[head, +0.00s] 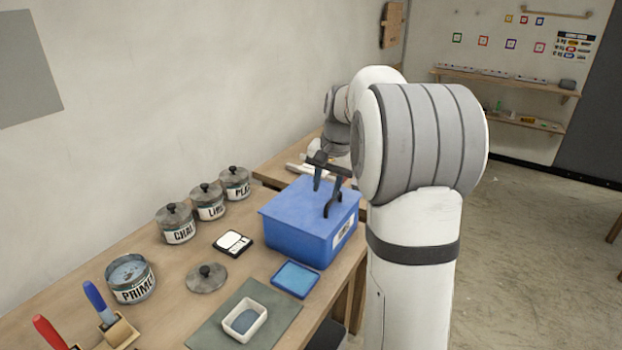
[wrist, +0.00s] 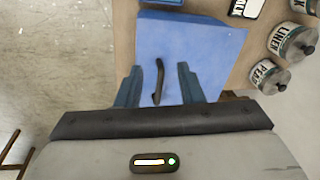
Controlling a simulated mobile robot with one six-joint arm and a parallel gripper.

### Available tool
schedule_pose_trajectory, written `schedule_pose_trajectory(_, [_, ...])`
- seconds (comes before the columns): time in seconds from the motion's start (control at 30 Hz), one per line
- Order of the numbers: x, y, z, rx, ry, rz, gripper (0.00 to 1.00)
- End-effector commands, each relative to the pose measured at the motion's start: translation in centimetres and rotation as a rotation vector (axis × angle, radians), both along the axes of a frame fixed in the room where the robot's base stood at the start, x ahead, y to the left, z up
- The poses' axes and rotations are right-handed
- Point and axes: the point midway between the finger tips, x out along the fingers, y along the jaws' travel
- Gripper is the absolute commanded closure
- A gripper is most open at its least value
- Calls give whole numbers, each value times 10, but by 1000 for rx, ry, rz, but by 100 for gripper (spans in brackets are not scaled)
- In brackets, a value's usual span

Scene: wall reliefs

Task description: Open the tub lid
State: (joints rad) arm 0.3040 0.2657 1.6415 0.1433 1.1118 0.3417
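The blue tub (head: 297,240) stands on the workbench with a label on its right side. Its blue lid (head: 290,203) lies flat and closed on top; it also shows in the wrist view (wrist: 200,40). A dark curved handle (head: 333,204) is on the lid; in the wrist view the handle (wrist: 159,80) appears between my two fingers. My gripper (head: 326,180) is above the lid, pointing down at the handle. In the wrist view my gripper (wrist: 158,84) is open, with a gap on each side of the handle. Whether the fingertips touch the lid is unclear.
Labelled tins (head: 208,203) stand along the wall, left of the tub. A small scale (head: 233,243), a loose round lid (head: 206,277), a blue tray (head: 295,279) and a white dish (head: 245,319) lie near the tub. An open PRIMER tin (head: 131,279) is at left.

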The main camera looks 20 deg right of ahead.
Motion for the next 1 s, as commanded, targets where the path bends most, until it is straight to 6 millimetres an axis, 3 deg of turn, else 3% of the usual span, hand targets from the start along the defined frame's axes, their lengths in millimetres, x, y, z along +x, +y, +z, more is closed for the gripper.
schedule_pose_trajectory(0.1, [34, -34, -2, 34, 16, -101, 66])
schedule_pose_trajectory(0.3, [59, -62, -10, 64, 26, -188, 66])
schedule_pose_trajectory(0.47, [64, -65, -22, 69, 28, -200, 66])
schedule_pose_trajectory(0.8, [71, -58, -73, 69, 28, -199, 66])
schedule_pose_trajectory(1.0, [74, -57, -87, 68, 25, -198, 66])
